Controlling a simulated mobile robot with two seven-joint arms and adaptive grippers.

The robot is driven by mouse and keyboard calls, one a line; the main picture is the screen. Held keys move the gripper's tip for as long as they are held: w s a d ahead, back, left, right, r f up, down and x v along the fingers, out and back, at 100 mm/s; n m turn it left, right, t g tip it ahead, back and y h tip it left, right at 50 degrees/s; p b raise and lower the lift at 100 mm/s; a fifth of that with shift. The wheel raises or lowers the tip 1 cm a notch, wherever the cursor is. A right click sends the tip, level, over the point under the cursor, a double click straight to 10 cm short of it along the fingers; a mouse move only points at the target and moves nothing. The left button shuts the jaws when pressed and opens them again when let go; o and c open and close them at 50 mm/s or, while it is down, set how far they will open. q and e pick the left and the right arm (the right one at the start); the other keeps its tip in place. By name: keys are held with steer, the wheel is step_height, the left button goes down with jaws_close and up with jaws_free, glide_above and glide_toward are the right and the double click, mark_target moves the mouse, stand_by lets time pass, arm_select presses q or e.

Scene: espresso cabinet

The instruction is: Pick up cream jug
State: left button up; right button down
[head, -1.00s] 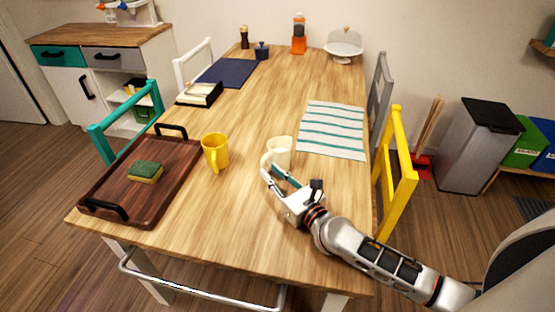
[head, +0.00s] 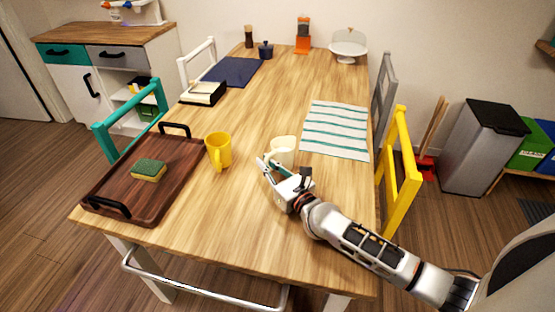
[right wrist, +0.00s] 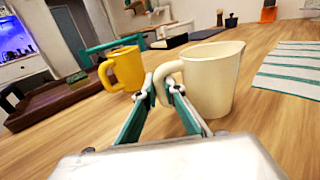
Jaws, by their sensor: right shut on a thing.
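The cream jug (head: 283,147) stands on the wooden table, left of the striped cloth. In the right wrist view the cream jug (right wrist: 212,80) is upright, with its handle toward the left. My right gripper (head: 266,166) is at the jug's near left side. In the right wrist view the fingertips of my right gripper (right wrist: 161,88) are closed in on the jug's handle, one on each side. The jug's base looks to be on or very near the table. My left gripper is not in view.
A yellow mug (head: 219,150) stands left of the jug. A dark wooden tray (head: 110,180) with a sponge (head: 149,170) lies farther left. The striped cloth (head: 336,130) is to the right. A yellow chair (head: 403,170) stands at the table's right edge.

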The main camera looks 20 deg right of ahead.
steer(key=shift+r, duration=0.2)
steer(key=shift+r+p, duration=0.3)
steer(key=shift+r, duration=0.15)
steer(key=shift+r+p, duration=0.45)
steer(key=shift+r, duration=0.3)
step_height(320, 180, up, 17)
steer(key=p, duration=0.7)
